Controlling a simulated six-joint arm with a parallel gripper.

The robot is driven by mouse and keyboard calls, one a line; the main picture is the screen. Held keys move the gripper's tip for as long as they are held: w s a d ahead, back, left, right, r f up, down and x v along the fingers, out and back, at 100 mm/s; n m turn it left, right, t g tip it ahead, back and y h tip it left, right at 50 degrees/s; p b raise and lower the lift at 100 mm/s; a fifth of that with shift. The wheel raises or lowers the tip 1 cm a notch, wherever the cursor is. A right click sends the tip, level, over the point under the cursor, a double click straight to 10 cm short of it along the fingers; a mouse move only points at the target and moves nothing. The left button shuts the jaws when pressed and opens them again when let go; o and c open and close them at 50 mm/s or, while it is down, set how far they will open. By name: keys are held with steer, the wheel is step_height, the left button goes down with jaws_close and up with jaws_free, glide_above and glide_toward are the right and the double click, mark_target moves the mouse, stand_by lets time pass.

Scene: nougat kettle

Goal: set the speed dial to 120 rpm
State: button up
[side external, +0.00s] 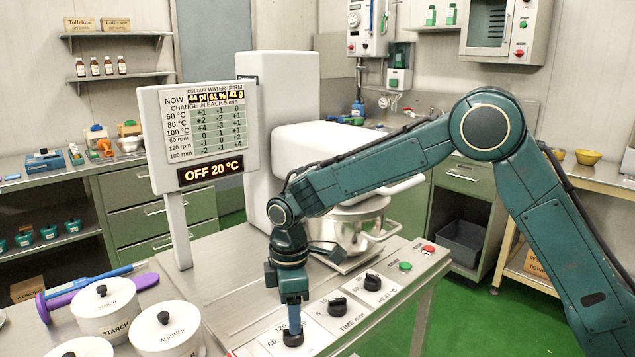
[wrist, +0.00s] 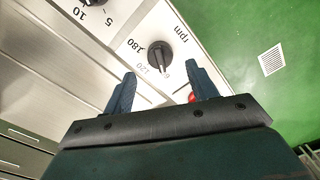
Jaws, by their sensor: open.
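The speed dial is a black knob on a white plate marked 60, 120, 180 and rpm. In the wrist view the speed dial (wrist: 160,55) lies just beyond and between the fingertips. Its pointer side faces the 60 and 120 marks, but I cannot tell the exact setting. In the side view the speed dial (side external: 293,339) is at the front edge of the panel, directly below my gripper. My gripper (side external: 293,322) points down, open, with nothing held; in the wrist view my gripper (wrist: 160,68) has its fingers apart. Contact with the knob cannot be told.
The time dial (side external: 338,306) and heat dial (side external: 373,282) sit along the same panel, with a green button (side external: 405,266) and red button (side external: 428,249). White lidded pots (side external: 165,325) stand left of my gripper. The display (side external: 211,172) reads OFF 20 °C. A steel kettle (side external: 345,225) stands behind.

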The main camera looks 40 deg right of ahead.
steer(key=shift+f, duration=2)
steer(key=c, duration=1)
steer(key=shift+m, duration=0.4)
steer(key=m, duration=1.1)
steer(key=shift+r, duration=0.1)
